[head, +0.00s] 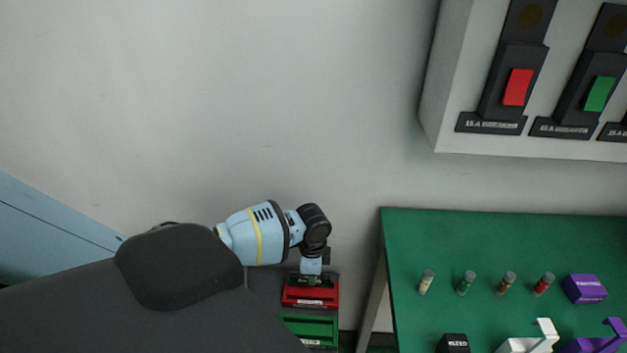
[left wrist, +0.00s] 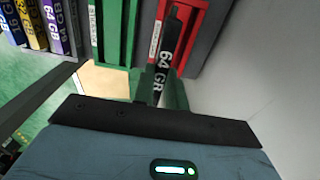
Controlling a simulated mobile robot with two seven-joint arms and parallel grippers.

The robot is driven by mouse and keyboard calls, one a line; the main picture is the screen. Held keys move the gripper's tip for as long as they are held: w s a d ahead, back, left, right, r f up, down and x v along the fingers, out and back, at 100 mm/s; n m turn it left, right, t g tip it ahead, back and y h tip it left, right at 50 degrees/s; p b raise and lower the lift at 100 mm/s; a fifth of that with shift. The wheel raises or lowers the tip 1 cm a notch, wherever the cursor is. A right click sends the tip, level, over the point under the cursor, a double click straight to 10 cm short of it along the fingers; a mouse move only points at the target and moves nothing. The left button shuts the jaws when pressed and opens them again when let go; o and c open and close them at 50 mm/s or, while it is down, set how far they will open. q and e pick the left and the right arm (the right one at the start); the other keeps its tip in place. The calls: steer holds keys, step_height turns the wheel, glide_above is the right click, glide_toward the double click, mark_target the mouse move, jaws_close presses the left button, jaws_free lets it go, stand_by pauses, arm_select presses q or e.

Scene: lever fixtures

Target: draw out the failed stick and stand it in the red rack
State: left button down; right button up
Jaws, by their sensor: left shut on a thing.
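My left gripper (head: 311,275) is right at the red rack (head: 311,298) beside the wall. In the left wrist view my left gripper (left wrist: 162,95) is shut on a black stick (left wrist: 167,55) with a white "64 GB" style label. The stick's far end lies against the red rack (left wrist: 190,30), within its outline. I cannot tell how deep it sits in a slot. In the head view the stick is mostly hidden by the gripper. My right gripper is not in view.
A green rack (head: 312,328) stands just in front of the red one. In the left wrist view several coloured sticks (left wrist: 45,25) stand beyond the green rack (left wrist: 113,35). A green table (head: 450,235) at the right holds small fixtures. A switch box (head: 460,70) hangs above.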

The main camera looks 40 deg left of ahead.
arm_select(q)
steer(key=shift+r, duration=0.1)
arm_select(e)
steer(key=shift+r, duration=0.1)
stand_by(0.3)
arm_select(q)
steer(key=shift+s+f+b, duration=0.1)
steer(key=shift+f+b, duration=0.45)
steer(key=shift+f, duration=1.15)
steer(key=shift+f+b, duration=0.6)
steer(key=shift+f, duration=0.7)
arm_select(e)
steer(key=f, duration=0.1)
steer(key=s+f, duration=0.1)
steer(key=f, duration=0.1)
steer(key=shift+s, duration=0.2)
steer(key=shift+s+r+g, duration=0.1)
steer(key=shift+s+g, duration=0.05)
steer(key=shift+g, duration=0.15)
arm_select(q)
steer(key=shift+p, duration=0.45)
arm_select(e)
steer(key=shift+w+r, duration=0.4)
arm_select(q)
steer(key=shift+f+b, duration=0.7)
steer(key=shift+f, duration=0.85)
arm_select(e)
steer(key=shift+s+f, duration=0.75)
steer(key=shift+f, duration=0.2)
